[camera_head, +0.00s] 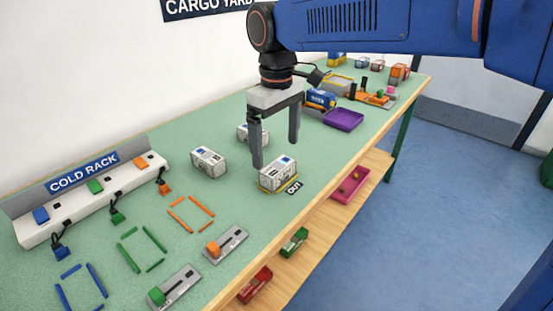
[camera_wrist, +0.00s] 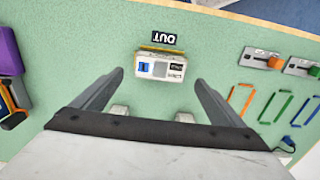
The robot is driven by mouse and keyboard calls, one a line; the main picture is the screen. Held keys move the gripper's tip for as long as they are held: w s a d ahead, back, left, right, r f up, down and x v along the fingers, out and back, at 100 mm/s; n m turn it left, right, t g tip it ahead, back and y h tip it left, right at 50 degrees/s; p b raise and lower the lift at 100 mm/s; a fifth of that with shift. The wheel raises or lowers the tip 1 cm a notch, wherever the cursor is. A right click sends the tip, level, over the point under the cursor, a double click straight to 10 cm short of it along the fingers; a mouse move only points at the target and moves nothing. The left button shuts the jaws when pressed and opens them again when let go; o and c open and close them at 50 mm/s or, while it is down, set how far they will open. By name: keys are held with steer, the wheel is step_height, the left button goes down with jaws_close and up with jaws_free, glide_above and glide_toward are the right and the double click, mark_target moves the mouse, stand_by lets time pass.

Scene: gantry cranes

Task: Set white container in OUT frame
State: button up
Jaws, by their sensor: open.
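A white container (camera_head: 278,174) with a blue patch stands upright at the OUT label (camera_head: 294,187). A yellow edge of the OUT frame (camera_head: 284,189) shows along its front side; the container hides the rest, so I cannot tell how exactly it sits inside. In the wrist view the container (camera_wrist: 160,69) lies ahead between my fingers, with the label (camera_wrist: 164,38) beyond it. My gripper (camera_head: 276,153) is open and empty, above and behind the container, apart from it. Two other white containers (camera_head: 208,161) (camera_head: 252,134) stand behind on the green table.
The COLD RACK (camera_head: 85,190) with coloured plugs runs along the wall at left. Orange, green and blue outline frames (camera_head: 191,214) and slider switches (camera_head: 225,243) lie in front. A purple tray (camera_head: 343,119) and a blue container (camera_head: 320,98) stand to the right. The table's wooden edge is close.

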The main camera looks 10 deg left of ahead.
mark_target(277, 164)
steer(key=shift+r, duration=2.8)
steer(key=s+d+f+m+t+y, duration=0.1)
steer(key=s+d+f+m, duration=0.15)
steer(key=d, duration=0.85)
steer(key=s+d+f+m+t, duration=0.1)
steer(key=d+m, duration=0.2)
steer(key=d, duration=0.8)
steer(key=s+d+f+m+t+h, duration=0.1)
steer(key=s+d+f+m, duration=0.5)
steer(key=s+d+f, duration=0.6)
steer(key=d+t, duration=0.1)
steer(key=d, duration=0.3)
steer(key=shift+s+d+f+t, duration=0.15)
steer(key=shift+f+t, duration=0.25)
steer(key=shift+m, duration=0.25)
